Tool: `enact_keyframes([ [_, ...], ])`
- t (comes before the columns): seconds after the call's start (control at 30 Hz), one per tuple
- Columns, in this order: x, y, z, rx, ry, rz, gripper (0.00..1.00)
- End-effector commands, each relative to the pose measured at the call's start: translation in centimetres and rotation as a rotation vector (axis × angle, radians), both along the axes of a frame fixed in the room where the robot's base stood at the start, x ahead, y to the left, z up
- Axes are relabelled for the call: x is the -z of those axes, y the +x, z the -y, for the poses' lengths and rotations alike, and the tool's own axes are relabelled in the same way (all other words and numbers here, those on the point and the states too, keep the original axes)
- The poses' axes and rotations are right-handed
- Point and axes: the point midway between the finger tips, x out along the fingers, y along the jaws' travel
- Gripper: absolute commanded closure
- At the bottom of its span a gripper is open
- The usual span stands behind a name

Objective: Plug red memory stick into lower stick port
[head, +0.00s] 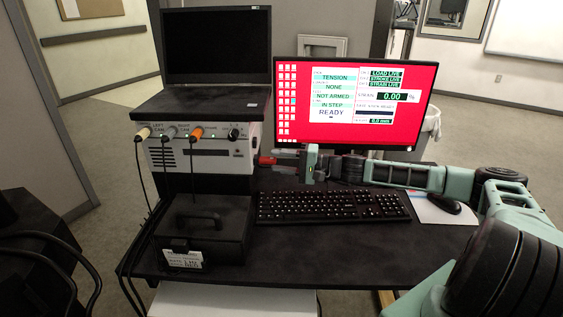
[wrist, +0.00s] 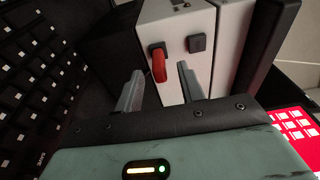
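The red memory stick (wrist: 158,64) sticks out of the left-hand dark port on the white instrument box (wrist: 177,25) in the wrist view. That view is turned, with the keyboard side at left, so this is the lower port. The other dark square port (wrist: 197,43) is to its right, the upper side; no stick shows in it. In the head view the stick (head: 267,160) shows red at the box's right side. My gripper (wrist: 159,72) is open, its two fingers apart on either side of the stick's outer end, with gaps visible. It shows in the head view too (head: 287,160).
A laptop (head: 216,50) stands on top of the box. A black case (head: 205,225) with a handle is in front. The keyboard (head: 333,205) lies below my gripper, and the red-screened monitor (head: 345,110) stands behind it. A mouse (head: 443,203) is at right.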

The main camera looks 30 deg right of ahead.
Motion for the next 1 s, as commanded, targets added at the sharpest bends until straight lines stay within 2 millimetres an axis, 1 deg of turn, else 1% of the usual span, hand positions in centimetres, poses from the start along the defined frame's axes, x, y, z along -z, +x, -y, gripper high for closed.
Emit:
enact_keyframes([
  [0.03, 0.0, 0.0, 0.0, 0.000, 0.000, 0.000, 0.58],
  [0.07, 0.0, 0.0, 0.0, 0.000, 0.000, 0.000, 0.50],
  [0.1, 0.0, 0.0, 0.0, 0.000, 0.000, 0.000, 0.39],
  [0.53, 0.0, -0.1, 0.2, 0.001, 0.000, 0.000, 0.39],
  [1.0, 0.1, -2.1, 2.6, 0.001, -0.001, -0.001, 0.39],
])
